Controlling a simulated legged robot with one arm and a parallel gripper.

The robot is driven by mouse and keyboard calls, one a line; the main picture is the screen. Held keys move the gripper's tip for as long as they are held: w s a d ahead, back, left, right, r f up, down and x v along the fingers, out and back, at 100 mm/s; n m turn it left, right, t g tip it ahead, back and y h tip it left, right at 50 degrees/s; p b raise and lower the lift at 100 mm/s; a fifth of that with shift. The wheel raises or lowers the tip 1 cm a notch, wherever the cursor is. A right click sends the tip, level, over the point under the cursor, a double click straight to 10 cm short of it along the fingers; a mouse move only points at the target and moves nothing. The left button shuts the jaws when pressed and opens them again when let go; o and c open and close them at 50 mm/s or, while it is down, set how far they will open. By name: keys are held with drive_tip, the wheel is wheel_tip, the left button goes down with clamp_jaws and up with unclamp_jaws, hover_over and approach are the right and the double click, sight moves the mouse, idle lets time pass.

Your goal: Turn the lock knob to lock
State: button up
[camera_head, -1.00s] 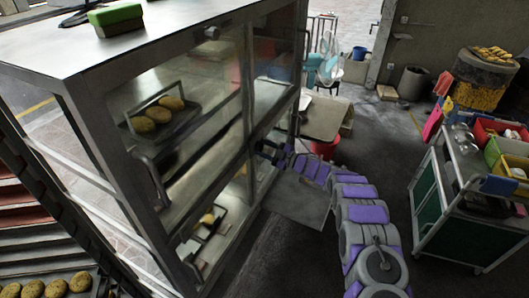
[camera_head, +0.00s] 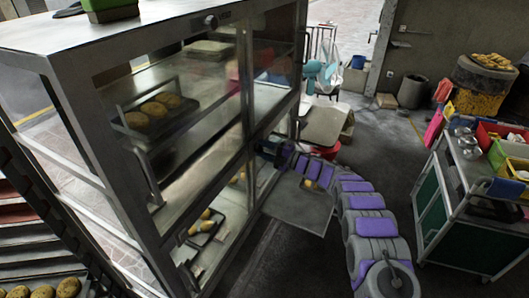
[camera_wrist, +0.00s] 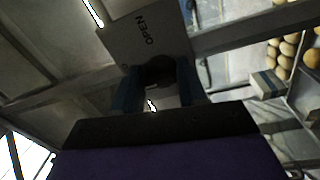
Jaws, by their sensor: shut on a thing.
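In the wrist view the dark round lock knob (camera_wrist: 160,68) sits in front of a metal plate (camera_wrist: 148,35) marked "OPEN", with the lettering tilted. My gripper (camera_wrist: 160,88) has its two blue fingers on either side of the knob and is shut on it. In the head view my gripper (camera_head: 264,150) is at the front frame of the glass-doored cabinet (camera_head: 246,85), at about mid height. The knob's exact angle is too dark to tell.
Trays of bread (camera_head: 153,110) show behind the cabinet's glass. A trolley (camera_head: 450,200) with coloured bins stands at the right. A rack with buns (camera_head: 68,287) is at the lower left. Dark floor (camera_head: 400,135) is clear between the trolley and the back wall.

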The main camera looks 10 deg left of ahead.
drive_tip(key=shift+s+a+f, duration=0.15)
drive_tip(key=shift+f, duration=0.25)
drive_tip(key=o, duration=0.8)
drive_tip(key=shift+c, duration=0.2)
drive_tip(key=shift+o, duration=1.2)
drive_tip(key=shift+r, duration=0.2)
drive_tip(key=p+v, duration=0.2)
drive_tip(key=v, duration=1.5)
drive_tip(key=shift+d+p, duration=0.3)
drive_tip(key=shift+d, duration=0.05)
drive_tip(key=shift+r, duration=0.1)
